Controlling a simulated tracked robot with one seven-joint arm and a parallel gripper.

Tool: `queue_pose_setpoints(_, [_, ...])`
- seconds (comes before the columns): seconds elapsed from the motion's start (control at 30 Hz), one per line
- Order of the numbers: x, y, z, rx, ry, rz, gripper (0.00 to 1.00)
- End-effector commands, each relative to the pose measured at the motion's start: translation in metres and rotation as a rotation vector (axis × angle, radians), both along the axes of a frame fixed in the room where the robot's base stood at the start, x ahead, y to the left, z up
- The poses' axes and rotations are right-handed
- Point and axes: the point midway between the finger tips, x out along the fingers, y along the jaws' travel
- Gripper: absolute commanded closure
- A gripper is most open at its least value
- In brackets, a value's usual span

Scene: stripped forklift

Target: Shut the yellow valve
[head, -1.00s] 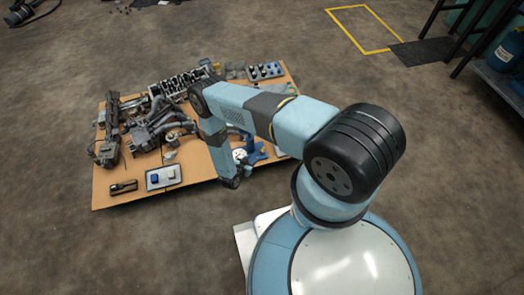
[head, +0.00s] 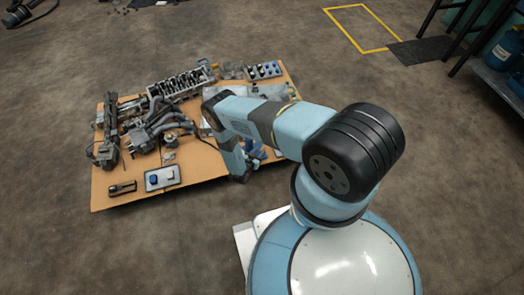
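I cannot make out a yellow valve in the head view. My arm crosses the right part of the brown board (head: 200,192) and hides some of what lies there. A small blue part (head: 259,153) shows just right of my lower arm link, partly covered. My arm bends down over the board's front right part, its dark lower joint near the front edge. My gripper cannot be made out, so its state and what it touches are not shown.
Engine parts crowd the board: a cylinder head (head: 180,82), grey manifold pipes (head: 165,122), a long dark part (head: 108,135). A tray with blue and white pieces (head: 162,178) and a dark tool (head: 122,188) lie at the front. Shelving (head: 490,75) stands right.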

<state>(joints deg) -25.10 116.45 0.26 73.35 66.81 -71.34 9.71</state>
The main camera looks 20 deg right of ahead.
Motion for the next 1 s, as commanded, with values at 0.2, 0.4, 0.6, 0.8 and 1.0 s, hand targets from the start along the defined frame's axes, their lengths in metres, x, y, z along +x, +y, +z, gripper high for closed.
queue_pose_setpoints(0.2, [0.015, -0.016, -0.009, 0.0, 0.0, -0.001, 0.63])
queue_pose_setpoints(0.4, [0.02, -0.021, -0.012, -0.001, 0.001, -0.001, 0.63])
queue_pose_setpoints(0.6, [0.02, -0.021, -0.012, -0.001, 0.001, -0.001, 0.63])
queue_pose_setpoints(0.8, [0.02, -0.02, -0.012, 0.0, 0.0, -0.001, 0.8])
queue_pose_setpoints(1.0, [0.02, -0.02, -0.012, 0.0, 0.0, 0.0, 0.99])
